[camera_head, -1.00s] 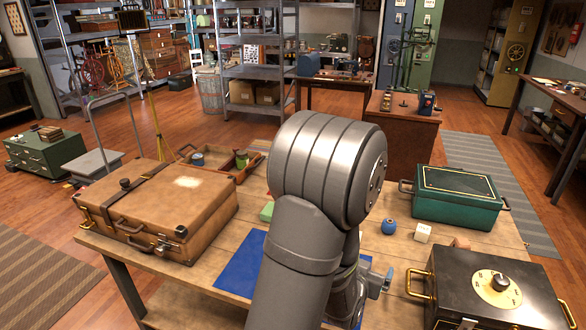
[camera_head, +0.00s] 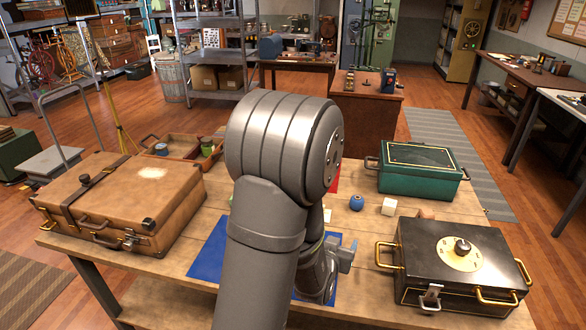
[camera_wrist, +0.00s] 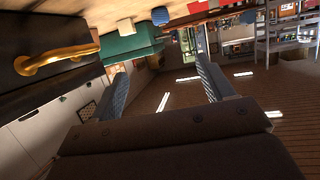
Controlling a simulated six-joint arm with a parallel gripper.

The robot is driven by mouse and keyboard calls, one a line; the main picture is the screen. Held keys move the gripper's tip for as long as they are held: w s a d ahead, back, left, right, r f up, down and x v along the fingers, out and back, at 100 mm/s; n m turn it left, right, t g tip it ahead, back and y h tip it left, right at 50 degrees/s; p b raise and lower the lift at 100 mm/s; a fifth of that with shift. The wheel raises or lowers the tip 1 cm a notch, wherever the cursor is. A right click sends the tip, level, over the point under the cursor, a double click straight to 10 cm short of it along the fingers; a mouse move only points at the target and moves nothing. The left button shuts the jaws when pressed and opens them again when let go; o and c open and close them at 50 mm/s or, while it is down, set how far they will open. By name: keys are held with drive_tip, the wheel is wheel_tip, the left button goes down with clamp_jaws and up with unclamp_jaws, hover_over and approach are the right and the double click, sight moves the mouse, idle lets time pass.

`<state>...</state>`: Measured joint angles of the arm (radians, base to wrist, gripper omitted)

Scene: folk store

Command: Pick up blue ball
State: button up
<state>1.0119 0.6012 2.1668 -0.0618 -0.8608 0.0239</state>
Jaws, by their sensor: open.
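The small blue ball (camera_head: 356,203) sits on the wooden table, left of a pale cube (camera_head: 388,206) and in front of the green case. My gripper (camera_head: 347,252) is low over the front of the table, nearer the camera than the ball and apart from it. In the wrist view my gripper (camera_wrist: 160,64) has its two fingers spread with nothing between them. That view is turned over, with the blue ball (camera_wrist: 160,16) at the top edge, beyond the fingertips.
A green case (camera_head: 420,170) stands behind the cube. A black case (camera_head: 450,262) with brass handles is close on the right. A brown suitcase (camera_head: 125,200) and an open wooden tray (camera_head: 185,150) are on the left. A blue mat (camera_head: 208,252) lies partly behind my arm.

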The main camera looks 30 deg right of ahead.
drive_tip(key=shift+d, duration=0.1)
drive_tip(key=g+y, duration=0.5)
drive_tip(key=y, duration=0.2)
approach(358, 197)
drive_tip(key=x, duration=0.4)
drive_tip(key=shift+s, duration=0.1)
drive_tip(key=shift+a+x, duration=0.2)
drive_tip(key=shift+x, duration=2.45)
drive_tip(key=shift+f, duration=0.1)
drive_tip(key=c, duration=1)
